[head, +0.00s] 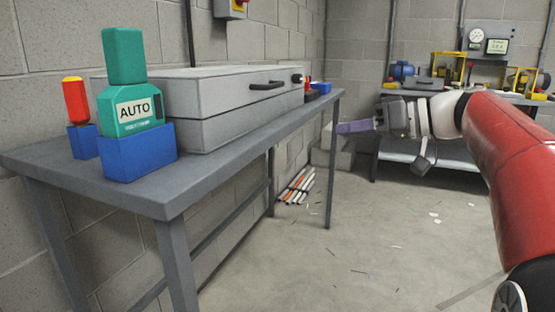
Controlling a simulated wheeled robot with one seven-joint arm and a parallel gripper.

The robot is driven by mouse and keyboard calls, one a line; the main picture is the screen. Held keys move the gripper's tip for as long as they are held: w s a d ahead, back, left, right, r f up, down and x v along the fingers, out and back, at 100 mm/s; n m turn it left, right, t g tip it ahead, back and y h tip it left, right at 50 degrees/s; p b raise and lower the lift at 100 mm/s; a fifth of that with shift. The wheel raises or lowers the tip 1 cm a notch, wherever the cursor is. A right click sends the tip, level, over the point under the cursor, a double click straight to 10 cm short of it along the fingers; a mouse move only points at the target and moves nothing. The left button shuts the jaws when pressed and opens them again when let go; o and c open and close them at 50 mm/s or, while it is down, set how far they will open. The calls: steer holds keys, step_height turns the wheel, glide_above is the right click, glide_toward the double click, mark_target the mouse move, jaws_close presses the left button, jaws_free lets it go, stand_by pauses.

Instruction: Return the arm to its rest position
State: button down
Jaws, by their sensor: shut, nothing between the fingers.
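My red arm comes in from the right edge of the head view and reaches toward the middle. My gripper (352,128) is at its end, past the far right end of the grey workbench (150,197). Its purple fingers are shut with nothing between them and point left. The gripper is in the air, apart from the bench.
A green AUTO device (126,95) sits in a blue holder (140,153) on the bench, beside a red and yellow item (76,100). A grey case (220,105) lies behind. Rods (298,187) lie on the floor. Another bench (425,155) stands at the back.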

steer(key=s+a+f+m+g+h+p, duration=0.1)
steer(key=s+a+f+m+h+p, duration=0.1)
steer(key=s+f+m+h, duration=0.25)
steer(key=s+a+f+m+g+h+p, duration=0.1)
steer(key=s+a+f+h+p, duration=0.15)
steer(key=s+f, duration=0.45)
steer(key=s+d+f+m+h+p, duration=0.1)
steer(key=s+d+f+h, duration=0.2)
steer(key=s+f, duration=0.2)
steer(key=s+d+f+m+h+p, duration=0.1)
steer(key=s+d+f+h, duration=0.1)
steer(key=s+f, duration=0.3)
steer(key=s+h, duration=0.1)
steer(key=s, duration=0.3)
steer(key=shift+d+t+p, duration=0.3)
steer(key=shift+d+p, duration=0.1)
steer(key=c, duration=2.1)
jaws_free()
